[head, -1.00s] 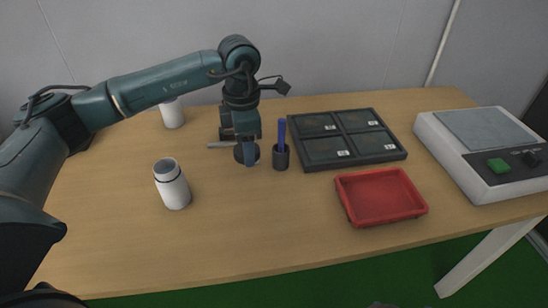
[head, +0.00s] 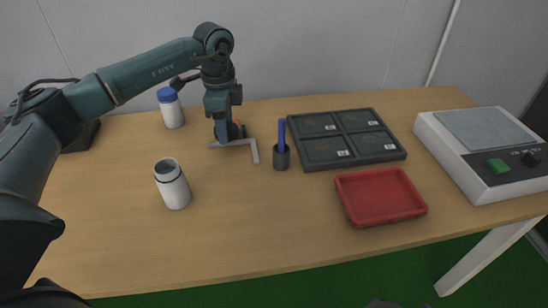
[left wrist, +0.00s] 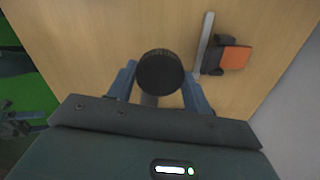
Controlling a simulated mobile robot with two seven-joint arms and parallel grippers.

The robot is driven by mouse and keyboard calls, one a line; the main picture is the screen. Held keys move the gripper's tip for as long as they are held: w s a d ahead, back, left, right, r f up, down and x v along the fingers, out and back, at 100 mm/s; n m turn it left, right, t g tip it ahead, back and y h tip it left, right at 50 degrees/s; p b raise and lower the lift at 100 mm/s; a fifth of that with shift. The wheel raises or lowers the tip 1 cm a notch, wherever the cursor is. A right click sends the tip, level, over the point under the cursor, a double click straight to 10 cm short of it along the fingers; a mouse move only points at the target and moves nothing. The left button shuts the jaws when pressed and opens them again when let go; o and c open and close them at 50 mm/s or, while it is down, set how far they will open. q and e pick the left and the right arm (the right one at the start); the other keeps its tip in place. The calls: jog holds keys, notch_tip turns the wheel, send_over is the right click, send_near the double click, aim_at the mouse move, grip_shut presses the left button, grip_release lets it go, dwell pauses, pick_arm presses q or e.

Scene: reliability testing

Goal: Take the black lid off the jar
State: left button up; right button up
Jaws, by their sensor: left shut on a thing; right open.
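The white jar (head: 172,186) stands upright on the table at left centre, with its dark mouth open and no lid on it. My left gripper (head: 226,136) is well behind and to the right of the jar, pointing down near the metal square. In the left wrist view my left gripper (left wrist: 158,88) is shut on the round black lid (left wrist: 160,72), which sits between the two blue fingers. In the head view the lid is mostly hidden by the fingers. Whether it touches the table is unclear.
A blue-capped white jar (head: 171,108) stands at the back left.

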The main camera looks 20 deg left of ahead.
pick_arm(q)
jog(key=n, duration=0.2)
jog(key=shift+w+a+n, duration=0.15)
jog(key=shift+a+n, duration=0.15)
jog(key=shift+a, duration=0.05)
jog(key=shift+f+n, duration=0.25)
jog(key=shift+n, duration=0.05)
send_over(229, 164)
notch_tip(229, 164, down, 5)
jog(key=shift+r, duration=0.2)
notch_tip(229, 164, down, 4)
jog(key=shift+r+b, duration=0.1)
jog(key=shift+b, duration=0.25)
jog(key=shift+f, duration=0.55)
pick_arm(e)
jog(key=shift+d+r, duration=0.15)
